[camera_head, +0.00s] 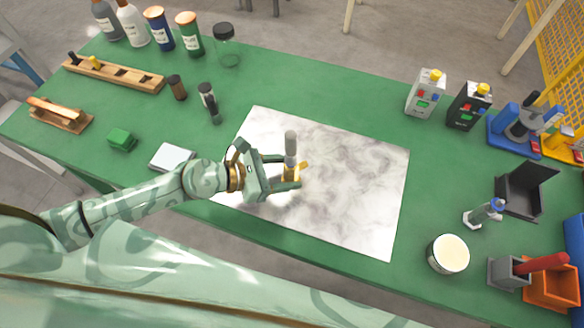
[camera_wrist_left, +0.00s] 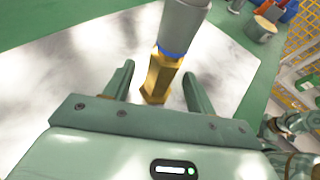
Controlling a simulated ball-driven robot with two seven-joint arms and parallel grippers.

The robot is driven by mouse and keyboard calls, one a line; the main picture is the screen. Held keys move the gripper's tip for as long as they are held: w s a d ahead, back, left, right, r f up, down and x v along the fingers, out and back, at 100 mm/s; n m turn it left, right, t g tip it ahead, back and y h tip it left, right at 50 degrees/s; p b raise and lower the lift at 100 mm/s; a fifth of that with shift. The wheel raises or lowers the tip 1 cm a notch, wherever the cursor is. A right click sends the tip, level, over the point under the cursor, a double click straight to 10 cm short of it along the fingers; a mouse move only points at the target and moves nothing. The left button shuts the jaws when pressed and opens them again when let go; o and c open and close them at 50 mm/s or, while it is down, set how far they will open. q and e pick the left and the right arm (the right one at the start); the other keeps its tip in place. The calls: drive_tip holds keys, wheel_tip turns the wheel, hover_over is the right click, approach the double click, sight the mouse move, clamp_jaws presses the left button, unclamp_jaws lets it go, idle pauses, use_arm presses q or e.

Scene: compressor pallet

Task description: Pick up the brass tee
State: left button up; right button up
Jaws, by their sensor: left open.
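The brass tee (camera_head: 291,174) stands on the white marble sheet (camera_head: 352,190), with a grey cylinder (camera_head: 291,143) rising above it. In the left wrist view the brass tee (camera_wrist_left: 160,77) shows a faceted body, with a blue ring and the grey cylinder (camera_wrist_left: 183,22) at its top. My left gripper (camera_head: 284,172) is open. In the left wrist view its fingers (camera_wrist_left: 158,74) lie on either side of the brass, with visible gaps. Part of my right arm (camera_wrist_left: 292,130) shows at the right edge of that view, too small to tell its jaw state.
A white pad (camera_head: 172,157) and a green block (camera_head: 122,139) lie left of the marble sheet. A cream-topped round can (camera_head: 448,254), a black tray (camera_head: 525,190) and an orange bin (camera_head: 552,287) stand at the right. The marble around the tee is clear.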

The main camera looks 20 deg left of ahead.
use_arm(q)
drive_tip(key=x, duration=0.3)
drive_tip(key=shift+w+d+f, duration=0.1)
drive_tip(key=shift+d+f, duration=0.1)
drive_tip(key=shift+r, duration=0.1)
clamp_jaws()
